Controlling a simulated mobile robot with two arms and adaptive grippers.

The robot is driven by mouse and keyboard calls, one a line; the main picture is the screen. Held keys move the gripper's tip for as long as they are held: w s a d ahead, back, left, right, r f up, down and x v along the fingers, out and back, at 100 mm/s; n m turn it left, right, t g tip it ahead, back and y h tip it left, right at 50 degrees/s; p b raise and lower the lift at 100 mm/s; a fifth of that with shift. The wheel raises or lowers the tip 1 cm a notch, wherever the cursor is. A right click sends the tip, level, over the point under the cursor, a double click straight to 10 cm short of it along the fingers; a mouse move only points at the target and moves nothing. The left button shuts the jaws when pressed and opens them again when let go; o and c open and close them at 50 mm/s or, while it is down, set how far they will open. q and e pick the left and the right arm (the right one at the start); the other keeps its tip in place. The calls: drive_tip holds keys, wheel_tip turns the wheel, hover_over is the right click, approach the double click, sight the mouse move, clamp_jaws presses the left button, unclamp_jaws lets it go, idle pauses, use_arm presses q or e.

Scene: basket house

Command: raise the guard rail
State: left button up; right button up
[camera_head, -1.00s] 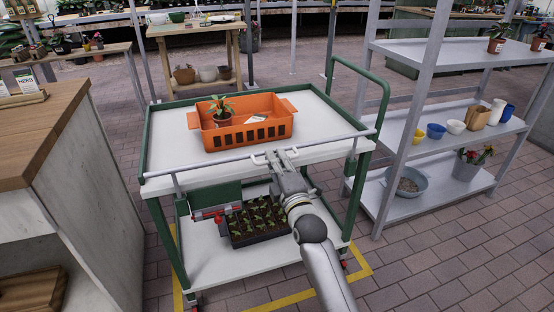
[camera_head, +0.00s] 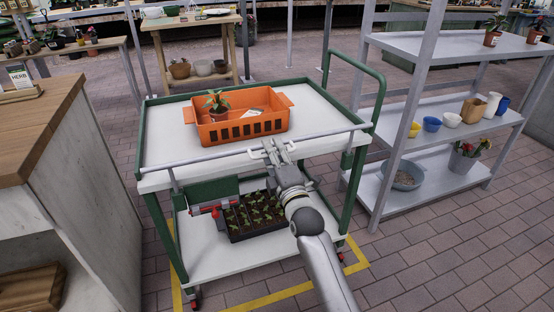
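The guard rail (camera_head: 215,156) is a thin grey bar along the near side of the green-framed cart (camera_head: 163,180), at about the height of the white top shelf's edge. A pale handle (camera_head: 255,153) sits at the middle of the rail. My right gripper (camera_head: 276,149) is at this handle, its fingertips overlapping it in the picture. Whether the fingers are closed on the handle is too small to tell. My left gripper is out of view.
An orange crate (camera_head: 204,134) with a potted plant (camera_head: 217,106) stands on the top shelf. A seedling tray (camera_head: 240,237) sits on the lower shelf. A wooden-topped counter (camera_head: 40,125) is at left, a grey shelf rack (camera_head: 450,105) at right.

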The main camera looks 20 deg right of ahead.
drive_tip(key=s+f, duration=0.2)
drive_tip(key=s, duration=0.9)
drive_tip(key=shift+s+d, duration=0.15)
drive_tip(key=shift+s, duration=0.2)
drive_tip(key=shift+f, duration=0.15)
